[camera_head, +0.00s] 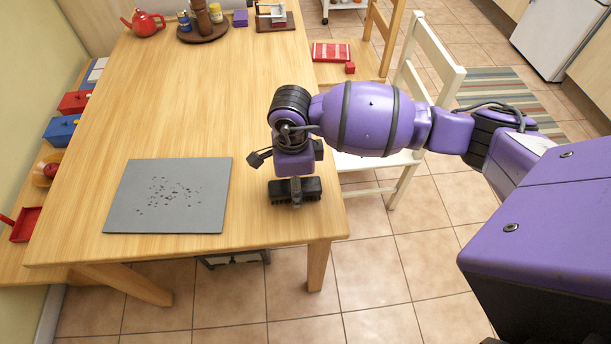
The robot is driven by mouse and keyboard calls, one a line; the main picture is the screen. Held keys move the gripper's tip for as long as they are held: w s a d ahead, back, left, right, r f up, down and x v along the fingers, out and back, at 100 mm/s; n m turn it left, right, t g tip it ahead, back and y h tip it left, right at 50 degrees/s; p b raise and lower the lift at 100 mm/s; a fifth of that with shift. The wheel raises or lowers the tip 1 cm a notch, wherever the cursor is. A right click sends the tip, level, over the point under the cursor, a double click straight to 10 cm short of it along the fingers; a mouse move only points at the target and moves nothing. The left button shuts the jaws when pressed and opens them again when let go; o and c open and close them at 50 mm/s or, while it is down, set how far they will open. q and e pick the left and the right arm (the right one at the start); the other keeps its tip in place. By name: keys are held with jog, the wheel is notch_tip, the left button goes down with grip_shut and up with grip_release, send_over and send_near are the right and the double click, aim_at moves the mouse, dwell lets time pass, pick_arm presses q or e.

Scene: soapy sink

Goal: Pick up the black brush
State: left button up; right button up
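A dark, wide, block-like shape with a ribbed edge, which looks like the black brush (310,188), is at the right front edge of the table. My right arm comes in from the right, and its wrist points down directly over this shape. My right gripper (296,194) is at the dark shape, but its fingers do not stand out from it. I cannot tell whether they are open or closed on it, nor whether the brush touches the table. My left gripper is not in view.
A grey mat (125,215) with dark crumbs lies left of my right gripper on the wooden table (200,100). A red teapot (145,23) and a round tray (190,37) stand at the far end. A white chair (436,50) is beside the table, under my arm.

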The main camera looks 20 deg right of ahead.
jog(key=shift+w+f, duration=0.1)
jog(key=shift+f, duration=0.65)
jog(key=c, duration=1.3)
jog(key=shift+r, duration=0.15)
